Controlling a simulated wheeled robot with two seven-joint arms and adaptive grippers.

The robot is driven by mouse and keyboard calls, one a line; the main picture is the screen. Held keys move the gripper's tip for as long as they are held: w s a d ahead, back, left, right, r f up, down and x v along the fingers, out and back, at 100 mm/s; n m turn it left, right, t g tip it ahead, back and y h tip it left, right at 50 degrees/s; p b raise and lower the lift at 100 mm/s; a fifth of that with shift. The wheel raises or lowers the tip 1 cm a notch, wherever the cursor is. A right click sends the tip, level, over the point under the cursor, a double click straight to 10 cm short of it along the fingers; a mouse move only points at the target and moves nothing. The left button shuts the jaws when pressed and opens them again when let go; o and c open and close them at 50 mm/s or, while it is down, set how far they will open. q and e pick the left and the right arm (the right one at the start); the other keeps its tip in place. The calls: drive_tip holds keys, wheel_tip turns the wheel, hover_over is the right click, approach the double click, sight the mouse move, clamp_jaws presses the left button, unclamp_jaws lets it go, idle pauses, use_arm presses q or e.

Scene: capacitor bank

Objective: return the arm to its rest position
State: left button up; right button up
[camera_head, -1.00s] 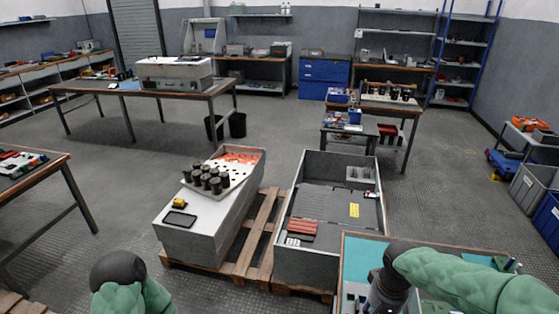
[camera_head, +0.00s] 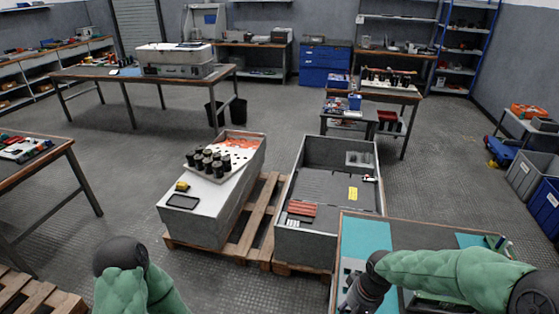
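My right arm, in a green sleeve, comes in from the right over the near workbench (camera_head: 366,232). The dark wrist and gripper (camera_head: 358,300) point down at the bench's left part; the fingertips are not clear enough to tell open from shut. My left arm stands at the bottom left with its green sleeve and a dark rounded joint; the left gripper is out of the frame.
A grey cabinet (camera_head: 190,219) with black capacitors (camera_head: 209,162) on a white plate stands on a wooden pallet (camera_head: 256,221). An open grey cabinet (camera_head: 307,240) stands to its right. A wooden-topped table (camera_head: 28,172) is at the left.

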drive_tip(key=s+a+f, duration=0.3)
drive_tip(key=s+f, duration=0.1)
drive_tip(key=f, duration=0.3)
drive_tip(key=s+a+f+y, duration=0.1)
drive_tip(key=s+a+f, duration=0.2)
drive_tip(key=f, duration=0.4)
drive_tip(key=s+a+f+y, duration=0.1)
drive_tip(key=s+a+f, duration=0.3)
drive_tip(key=f, duration=0.3)
drive_tip(key=shift+s+m, duration=0.3)
drive_tip(key=shift+s, duration=0.05)
